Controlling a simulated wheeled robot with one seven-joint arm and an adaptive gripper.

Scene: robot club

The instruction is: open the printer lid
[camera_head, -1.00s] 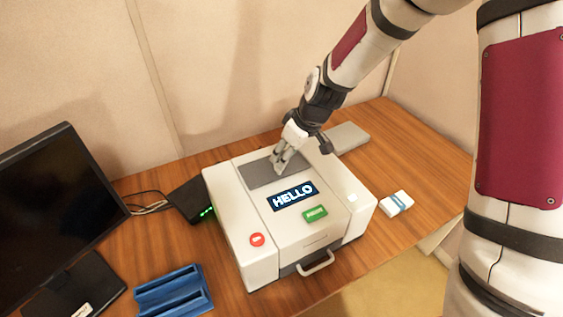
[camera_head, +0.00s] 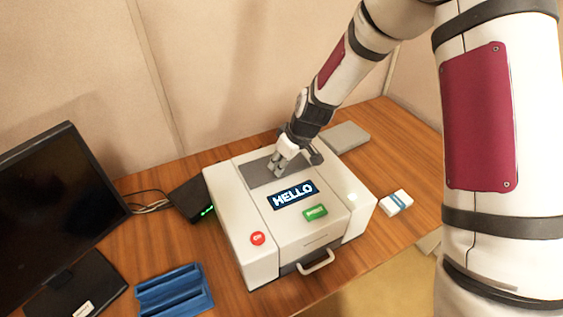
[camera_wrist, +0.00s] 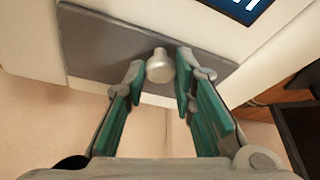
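The white printer (camera_head: 233,222) stands on the wooden table, with a lit "HELLO" screen (camera_head: 293,195) on top. Its lid is the flat dark grey panel (camera_head: 259,177) at the back of the top, and it looks shut. In the wrist view the lid (camera_wrist: 95,45) carries a short pale round knob (camera_wrist: 160,66). My gripper (camera_head: 275,168) points down at the lid. In the wrist view my gripper (camera_wrist: 160,62) has its two fingers apart, one on each side of the knob, with small gaps showing. The knob is hidden in the head view.
A red button (camera_head: 258,238), a green button (camera_head: 315,212) and a front handle (camera_head: 316,262) are on the printer. A monitor (camera_head: 45,210), a black box (camera_head: 190,199) and a blue holder (camera_head: 173,291) are left. A small white box (camera_head: 396,202) and a grey slab (camera_head: 346,136) are right.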

